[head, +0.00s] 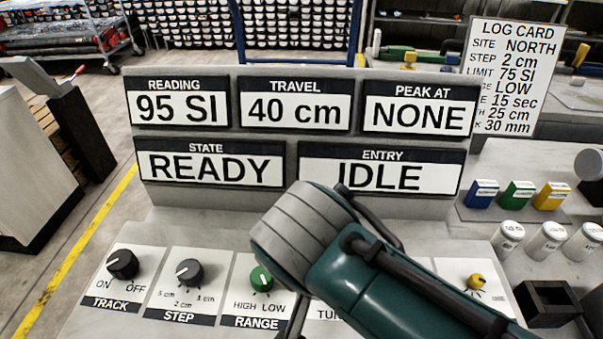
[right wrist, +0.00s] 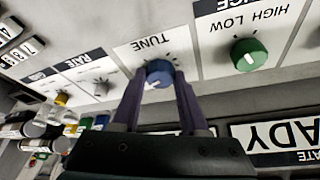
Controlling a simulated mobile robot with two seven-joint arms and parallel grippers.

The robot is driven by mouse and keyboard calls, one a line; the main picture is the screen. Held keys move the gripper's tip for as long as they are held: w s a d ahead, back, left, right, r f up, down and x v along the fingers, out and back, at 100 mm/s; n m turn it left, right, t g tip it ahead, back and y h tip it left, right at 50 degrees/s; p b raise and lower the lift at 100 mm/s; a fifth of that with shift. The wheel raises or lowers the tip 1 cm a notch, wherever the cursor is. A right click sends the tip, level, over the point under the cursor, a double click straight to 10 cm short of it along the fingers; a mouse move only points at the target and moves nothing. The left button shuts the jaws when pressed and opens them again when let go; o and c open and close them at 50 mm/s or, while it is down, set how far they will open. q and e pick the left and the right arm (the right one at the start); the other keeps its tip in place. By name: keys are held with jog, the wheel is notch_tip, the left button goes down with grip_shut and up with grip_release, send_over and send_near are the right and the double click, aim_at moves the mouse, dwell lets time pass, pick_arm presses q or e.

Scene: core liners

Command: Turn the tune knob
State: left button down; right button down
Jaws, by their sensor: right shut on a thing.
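The tune knob (right wrist: 158,73) is blue with a white mark and sits on a white plate lettered TUNE in the right wrist view. My right gripper (right wrist: 157,84) is shut on it, one dark finger on each side. In the head view my right arm covers the knob, and only part of the TUNE label (head: 328,314) shows. The display panel (head: 290,137) reads 95 SI, travel 40 cm, peak at NONE, state READY and entry IDLE. My left gripper is not in view.
The green range knob (head: 261,279) is beside the tune plate, with the step knob (head: 189,272) and track knob (head: 122,264) farther left. A yellow knob (head: 476,281) is to the right. A log card (head: 508,75) stands at the back right. Small blocks and white-capped containers sit at right.

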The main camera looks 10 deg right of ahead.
jog(key=shift+c, duration=2.1)
grip_release()
jog(key=p+v, duration=0.3)
jog(key=v, duration=0.7)
jog(key=shift+f, duration=0.1)
